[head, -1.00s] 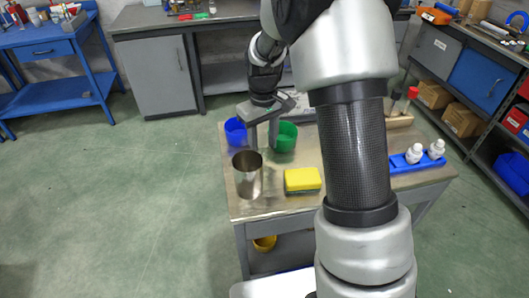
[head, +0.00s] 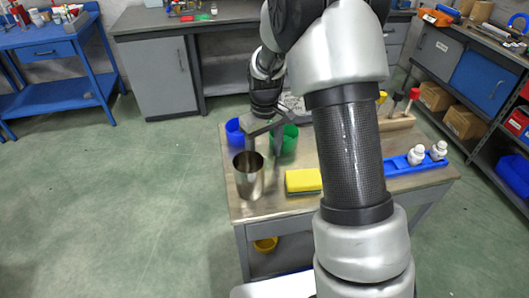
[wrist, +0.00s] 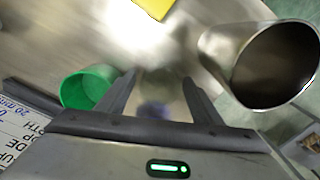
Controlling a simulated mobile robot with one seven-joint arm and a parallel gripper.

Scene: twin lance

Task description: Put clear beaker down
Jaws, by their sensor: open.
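My gripper (head: 263,148) is open above the left part of the table, just behind a steel cup. In the wrist view its fingers (wrist: 159,78) stand apart. A faint, see-through round shape between them is probably the clear beaker (wrist: 160,88). A bluish blur shows at its lower part. I cannot make out the beaker in the head view, nor tell whether its base touches the table. The steel cup (head: 249,182) stands upright nearby and also shows at the right of the wrist view (wrist: 222,62).
The workbench (head: 275,208) also holds a blue cup (head: 234,132), a green cup (head: 290,139), a yellow sponge (head: 303,181) and a blue rack (head: 400,166) with white bottles. The green cup (wrist: 84,88) is close left of my fingers. Bare tabletop lies around the sponge.

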